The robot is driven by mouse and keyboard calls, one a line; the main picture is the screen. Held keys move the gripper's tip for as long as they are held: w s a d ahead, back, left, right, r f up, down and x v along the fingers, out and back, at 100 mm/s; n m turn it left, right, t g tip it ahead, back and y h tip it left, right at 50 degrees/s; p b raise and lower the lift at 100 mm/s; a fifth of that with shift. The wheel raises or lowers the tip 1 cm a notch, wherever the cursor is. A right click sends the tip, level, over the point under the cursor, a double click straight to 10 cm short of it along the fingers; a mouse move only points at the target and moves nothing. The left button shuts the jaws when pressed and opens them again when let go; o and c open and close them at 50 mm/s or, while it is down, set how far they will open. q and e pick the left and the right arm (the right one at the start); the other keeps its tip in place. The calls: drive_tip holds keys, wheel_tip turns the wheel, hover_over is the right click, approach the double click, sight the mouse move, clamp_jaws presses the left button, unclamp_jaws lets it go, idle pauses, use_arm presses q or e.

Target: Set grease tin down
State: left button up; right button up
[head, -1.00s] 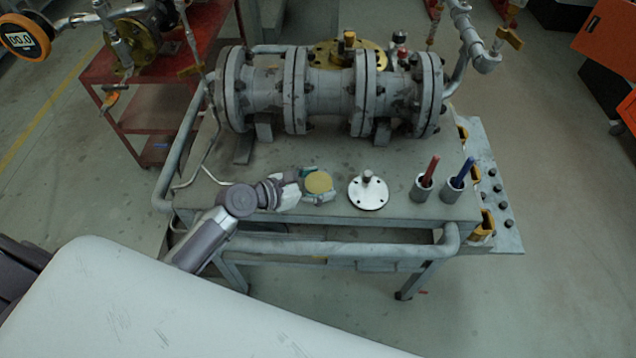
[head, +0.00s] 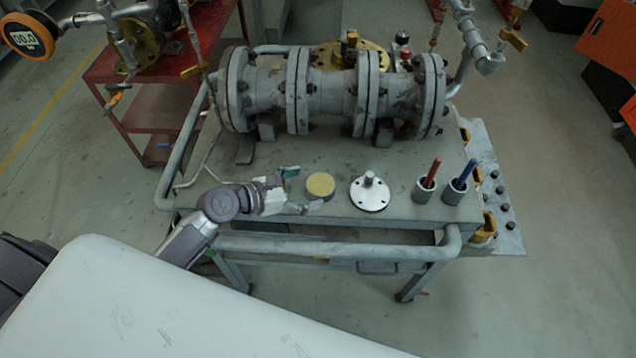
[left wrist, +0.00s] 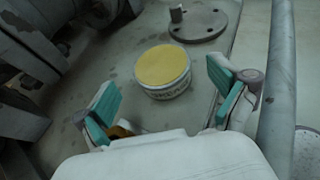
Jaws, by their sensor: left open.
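The grease tin (head: 320,186) is a short round tin with a yellow top. It stands upright on the grey bench top (head: 240,168). In the left wrist view the tin (left wrist: 163,71) shows a pale side with lettering that I cannot read in full. My left gripper (head: 300,190) is open just left of the tin, its teal-padded fingers spread apart. In the left wrist view the open fingers (left wrist: 165,105) lie nearer the camera than the tin, with a gap between them and it. My right gripper is not in view.
A round metal flange cover (head: 369,192) with a knob lies right of the tin. Two cups hold a red-handled tool (head: 431,172) and a blue-handled tool (head: 464,173). The large flanged valve body (head: 325,90) stands behind. A pipe rail (head: 340,245) runs along the front edge.

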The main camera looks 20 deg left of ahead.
use_arm(q)
drive_tip(key=v, duration=0.7)
drive_tip(key=shift+s+a+r, duration=0.1)
drive_tip(key=shift+s+a, duration=0.15)
drive_tip(key=shift+s, duration=0.05)
